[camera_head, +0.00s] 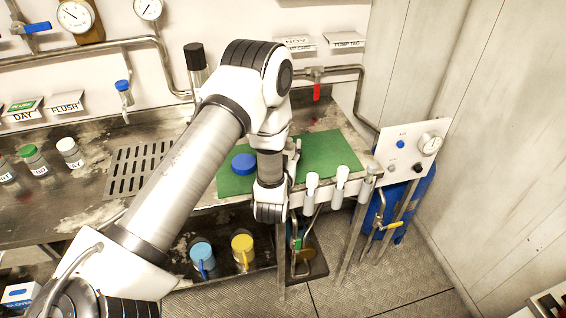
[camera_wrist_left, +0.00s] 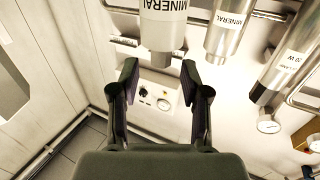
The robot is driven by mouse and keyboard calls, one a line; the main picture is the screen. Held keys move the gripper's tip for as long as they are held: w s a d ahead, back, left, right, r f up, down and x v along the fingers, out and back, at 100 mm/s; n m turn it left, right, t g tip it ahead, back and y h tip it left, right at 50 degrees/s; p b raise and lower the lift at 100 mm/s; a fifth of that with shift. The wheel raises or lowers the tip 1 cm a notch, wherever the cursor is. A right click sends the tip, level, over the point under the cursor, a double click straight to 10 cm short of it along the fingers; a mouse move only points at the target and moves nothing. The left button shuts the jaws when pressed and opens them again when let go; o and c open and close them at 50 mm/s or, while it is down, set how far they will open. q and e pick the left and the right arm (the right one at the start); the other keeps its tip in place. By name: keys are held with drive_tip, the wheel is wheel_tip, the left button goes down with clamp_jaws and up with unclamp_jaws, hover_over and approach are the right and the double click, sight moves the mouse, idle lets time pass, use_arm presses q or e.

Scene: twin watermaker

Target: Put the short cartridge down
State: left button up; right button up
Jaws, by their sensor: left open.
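A short round piece with a blue top (camera_head: 243,163) stands on the green mat (camera_head: 335,153), just left of my left wrist. It may be the short cartridge, but no label on it is readable. My left gripper (camera_head: 293,156) is over the mat, partly hidden by its own wrist links. In the left wrist view the gripper (camera_wrist_left: 158,82) has its two dark fingers spread apart, with nothing held between them. My right gripper is not in view.
Cylinders marked MINERAL (camera_wrist_left: 163,28) show beyond my fingers in the wrist view. A panel with a gauge (camera_head: 408,150) stands right of the mat. White-topped handles (camera_head: 312,182) line the front edge. Labelled jars (camera_head: 70,152) and a slotted drain (camera_head: 140,170) are left.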

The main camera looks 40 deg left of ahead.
use_arm(q)
drive_tip(key=b+v, duration=0.1)
drive_tip(key=v, duration=0.8)
drive_tip(key=shift+b, duration=0.3)
drive_tip(key=shift+s+r, duration=0.1)
drive_tip(key=shift+r, duration=0.1)
drive_tip(key=shift+f, duration=0.15)
